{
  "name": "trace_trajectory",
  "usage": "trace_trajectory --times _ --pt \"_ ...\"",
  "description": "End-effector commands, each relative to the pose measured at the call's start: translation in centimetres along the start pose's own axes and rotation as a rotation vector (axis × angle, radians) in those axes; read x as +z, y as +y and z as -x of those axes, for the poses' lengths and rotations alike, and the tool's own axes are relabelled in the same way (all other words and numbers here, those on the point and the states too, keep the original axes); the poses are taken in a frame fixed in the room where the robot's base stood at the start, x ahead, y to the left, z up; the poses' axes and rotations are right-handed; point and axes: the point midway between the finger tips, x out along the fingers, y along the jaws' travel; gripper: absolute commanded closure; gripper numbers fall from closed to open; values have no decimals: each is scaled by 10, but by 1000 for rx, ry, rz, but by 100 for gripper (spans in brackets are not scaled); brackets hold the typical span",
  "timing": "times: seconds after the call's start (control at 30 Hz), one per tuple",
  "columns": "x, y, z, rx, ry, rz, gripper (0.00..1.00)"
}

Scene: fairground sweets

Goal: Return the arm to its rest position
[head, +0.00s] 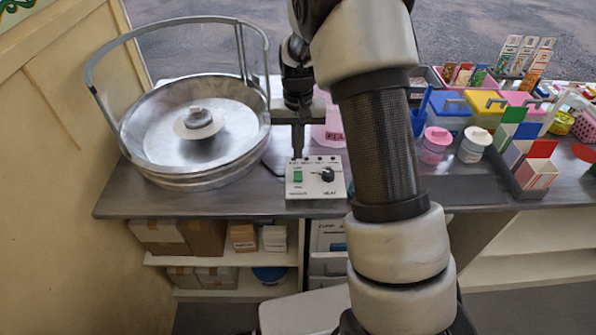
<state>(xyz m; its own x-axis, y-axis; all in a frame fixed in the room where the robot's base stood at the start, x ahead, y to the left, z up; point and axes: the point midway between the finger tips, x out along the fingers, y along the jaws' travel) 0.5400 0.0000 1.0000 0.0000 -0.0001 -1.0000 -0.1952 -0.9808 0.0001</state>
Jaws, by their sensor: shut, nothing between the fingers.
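My arm rises through the middle of the head view and bends over at the top. My gripper (298,148) points down, shut and empty, at the back edge of a white control box (316,185) with a green switch and a black knob. I cannot tell whether the fingertips touch the box. A round metal floss pan (165,165) with a tall hoop stands to the left of the gripper. My arm hides part of the counter and whatever lies behind it.
The metal counter (150,205) carries pink and white tubs (435,145), colored lidded bins (452,105) and folded cartons (537,168) at right. Cardboard boxes (202,240) sit on the shelf below. A cream wall (60,200) closes the left side.

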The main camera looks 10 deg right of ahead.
Motion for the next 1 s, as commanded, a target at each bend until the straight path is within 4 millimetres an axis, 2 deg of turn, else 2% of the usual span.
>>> trace_trajectory --times 0.1,0.57,0.67,0.77,0.87,1.0 --pt "0 0 8 0 0 0 100" --pt "0 0 8 0 0 0 100" --pt "1 0 16 -4 8 2 100" --pt "8 1 41 -15 32 9 100" --pt "23 3 81 -32 74 22 100" --pt "56 9 139 -53 141 47 100"
